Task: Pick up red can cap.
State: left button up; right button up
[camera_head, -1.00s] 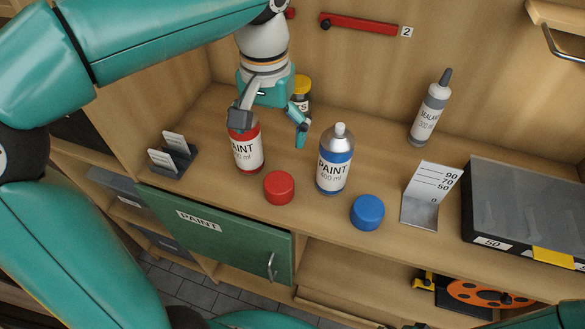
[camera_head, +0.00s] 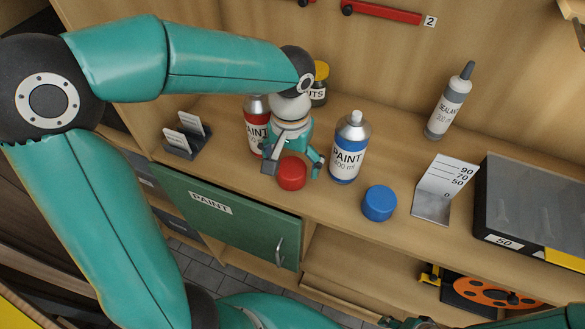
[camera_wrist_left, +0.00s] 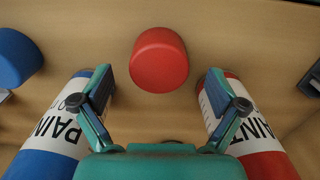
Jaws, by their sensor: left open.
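The red can cap (camera_head: 292,173) stands on the bench shelf in front of the red and blue paint cans. My left gripper (camera_head: 293,171) is open and right at the cap in the head view. In the left wrist view the red cap (camera_wrist_left: 159,60) sits ahead of the gap between the two fingers (camera_wrist_left: 160,93), with nothing held. The red paint can (camera_head: 255,124) is partly hidden behind the gripper. The blue paint can (camera_head: 348,150) stands just right of the gripper. Part of a dark arm end shows at the bottom right; my right gripper's fingers cannot be made out.
A blue cap (camera_head: 379,203) stands right of the red one. A metal gauge (camera_head: 440,190), a grey case (camera_head: 530,205) and a sealant tube (camera_head: 447,105) are farther right. A small card holder (camera_head: 186,137) is at left. The shelf's front edge is close to the caps.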

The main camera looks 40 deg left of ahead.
aim_at(292, 167)
pick_arm(q)
jog(key=shift+f, duration=1.5)
jog(key=c, duration=0.8)
jog(key=shift+c, duration=0.2)
jog(key=shift+w+r, duration=0.1)
jog(key=shift+r, duration=0.05)
